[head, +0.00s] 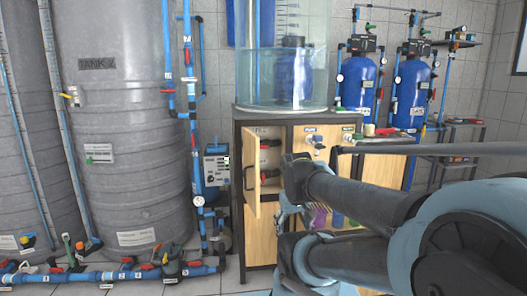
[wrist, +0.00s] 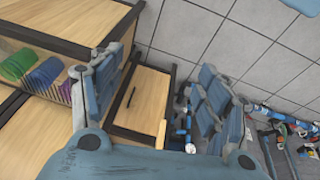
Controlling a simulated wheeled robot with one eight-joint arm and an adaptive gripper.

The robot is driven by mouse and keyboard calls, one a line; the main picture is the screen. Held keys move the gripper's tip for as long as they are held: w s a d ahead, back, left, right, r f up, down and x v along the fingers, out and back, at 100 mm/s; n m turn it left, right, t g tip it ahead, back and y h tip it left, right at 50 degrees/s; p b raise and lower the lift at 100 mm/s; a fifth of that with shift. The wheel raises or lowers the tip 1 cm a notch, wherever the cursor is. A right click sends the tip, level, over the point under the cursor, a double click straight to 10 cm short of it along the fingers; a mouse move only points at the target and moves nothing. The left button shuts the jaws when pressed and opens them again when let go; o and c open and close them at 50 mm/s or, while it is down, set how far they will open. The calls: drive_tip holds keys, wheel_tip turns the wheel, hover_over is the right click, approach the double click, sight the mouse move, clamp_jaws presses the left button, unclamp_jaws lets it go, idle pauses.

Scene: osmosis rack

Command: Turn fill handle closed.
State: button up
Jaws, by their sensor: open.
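A wooden cabinet (head: 285,222) stands in the middle of the head view, with a small door (head: 251,176) swung open at its left. Inside the opening are two dark valve handles with red parts, an upper one (head: 269,144) and a lower one (head: 268,174). I cannot read which is the fill handle. My gripper (wrist: 158,66) is open and empty in the wrist view, above a wooden panel with a black pull (wrist: 131,98).
A clear cylindrical tank (head: 282,80) stands on the cabinet. Grey tanks (head: 130,120) and blue pipes (head: 193,100) stand at left, with floor piping (head: 140,274) before them. Blue filter vessels (head: 359,82) stand behind. Coloured rolled items (wrist: 35,70) lie on a shelf.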

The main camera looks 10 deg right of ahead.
drive_tip(key=w+d+r+n+t+h, duration=0.25)
drive_tip(key=w+r+n, duration=0.2)
drive_tip(key=w, duration=0.55)
drive_tip(key=w+d+r+n+t+h, duration=0.2)
drive_tip(key=w+d+r+n+t, duration=0.25)
drive_tip(key=w, duration=0.45)
drive_tip(key=w+d+r+n+t+h, duration=0.25)
drive_tip(key=w+r+n, duration=0.2)
drive_tip(key=w, duration=0.55)
drive_tip(key=n+t+y, duration=0.6)
drive_tip(key=n+y, duration=0.2)
drive_tip(key=n, duration=1.4)
approach(263, 147)
drive_tip(key=w, duration=0.9)
drive_tip(key=shift+w+f, duration=0.15)
drive_tip(key=shift+w, duration=0.25)
drive_tip(key=shift+d+m+g, duration=0.1)
drive_tip(key=shift+m+g, duration=0.15)
